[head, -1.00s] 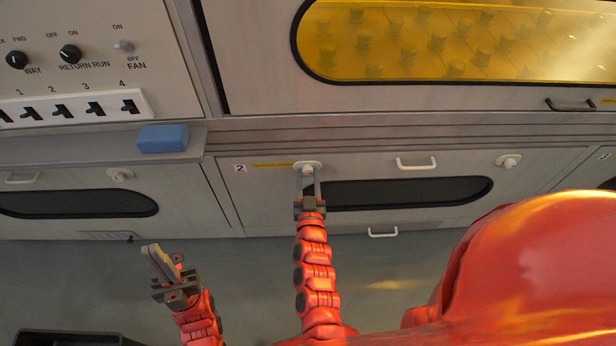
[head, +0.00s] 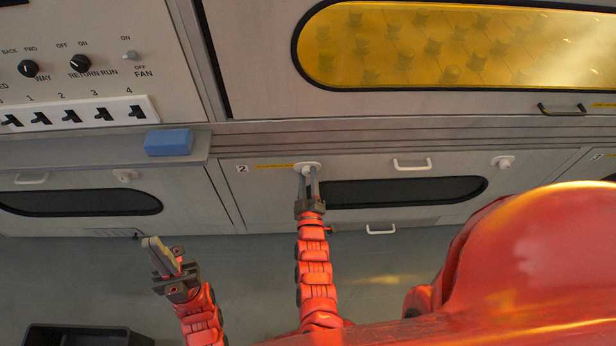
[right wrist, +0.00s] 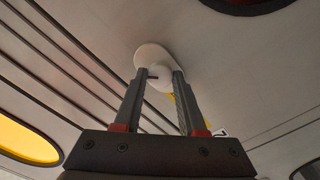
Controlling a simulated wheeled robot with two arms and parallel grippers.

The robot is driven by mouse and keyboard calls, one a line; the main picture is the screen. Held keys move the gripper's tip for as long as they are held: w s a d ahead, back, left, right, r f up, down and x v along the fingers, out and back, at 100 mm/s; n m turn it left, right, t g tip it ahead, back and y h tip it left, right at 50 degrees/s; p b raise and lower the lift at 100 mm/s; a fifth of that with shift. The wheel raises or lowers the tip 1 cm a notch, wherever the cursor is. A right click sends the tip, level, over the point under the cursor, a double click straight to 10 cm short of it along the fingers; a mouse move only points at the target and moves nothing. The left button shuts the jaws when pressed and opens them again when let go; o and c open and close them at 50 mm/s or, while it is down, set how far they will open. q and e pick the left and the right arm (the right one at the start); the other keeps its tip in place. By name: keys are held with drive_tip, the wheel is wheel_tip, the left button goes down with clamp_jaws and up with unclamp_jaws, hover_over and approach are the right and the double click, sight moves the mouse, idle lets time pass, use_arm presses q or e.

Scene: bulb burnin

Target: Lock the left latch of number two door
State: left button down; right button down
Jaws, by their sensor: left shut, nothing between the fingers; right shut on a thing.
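The number two door (head: 260,205) is a grey panel with a "2" label (head: 242,169) and a dark oval window (head: 400,191). Its left latch (head: 307,165) is a white knob on an oval plate near the top left. My right gripper (head: 308,175) is shut on this latch from below. In the right wrist view the fingers (right wrist: 157,82) sit on both sides of the white latch knob (right wrist: 153,57); its exact turn is hard to tell. My left gripper (head: 160,252) is shut and empty, low on the left, away from the door.
The door's right latch (head: 503,161) and white handle (head: 412,164) are to the right, with another handle (head: 381,229) below. A blue block (head: 169,142) rests on the ledge at left. A switch panel (head: 80,114) is above it. A dark crate (head: 80,335) stands on the floor.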

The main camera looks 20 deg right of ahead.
drive_tip(key=n+b, duration=0.1)
drive_tip(key=n, duration=0.3)
drive_tip(key=shift+n, duration=0.3)
drive_tip(key=n+b, duration=0.2)
drive_tip(key=n, duration=0.1)
drive_tip(key=shift+f, duration=0.1)
drive_tip(key=shift+n, duration=0.7)
drive_tip(key=shift+b, duration=0.3)
drive_tip(key=shift+c, duration=2.4)
unclamp_jaws()
drive_tip(key=shift+s, duration=0.1)
